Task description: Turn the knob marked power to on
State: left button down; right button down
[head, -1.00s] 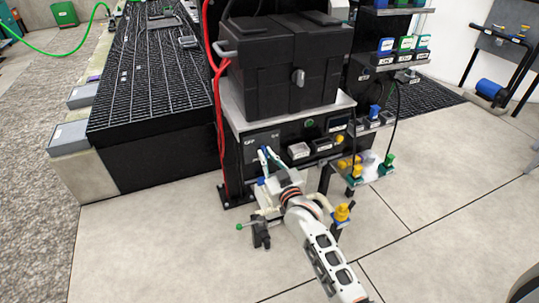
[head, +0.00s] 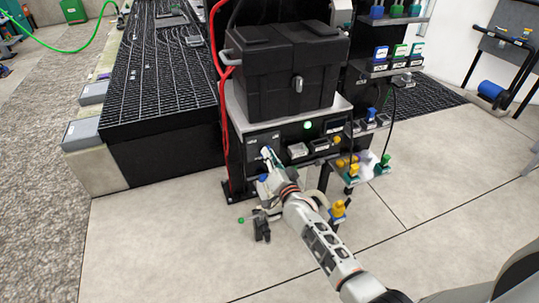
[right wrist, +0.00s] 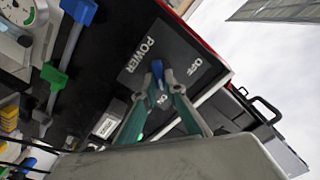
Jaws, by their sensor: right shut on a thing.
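The power knob (right wrist: 157,70) is a small blue handle on a dark grey panel (right wrist: 140,72) marked POWER, OFF and ON. In the right wrist view its visible length lies roughly in line with the ON mark. My right gripper (right wrist: 157,86) is shut on the knob, one teal finger on each side. In the head view my right gripper (head: 266,155) reaches the same panel (head: 255,141) on the bench front and hides the knob. A green lamp (head: 308,125) right of the panel glows brightly. My left gripper is out of view.
A black tote (head: 275,75) stands on the bench above the panel. Red hoses (head: 224,140) run down its left side. Yellow valves (head: 338,208) and other controls are to the right. A black grid-topped platform (head: 160,90) is at left.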

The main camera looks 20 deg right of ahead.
jog(key=shift+m, duration=0.6)
jog(key=c, duration=2.1)
grip_release()
jog(key=shift+s, duration=0.1)
jog(key=s, duration=1.1)
jog(key=shift+s+d, duration=0.2)
jog(key=shift+s, duration=0.2)
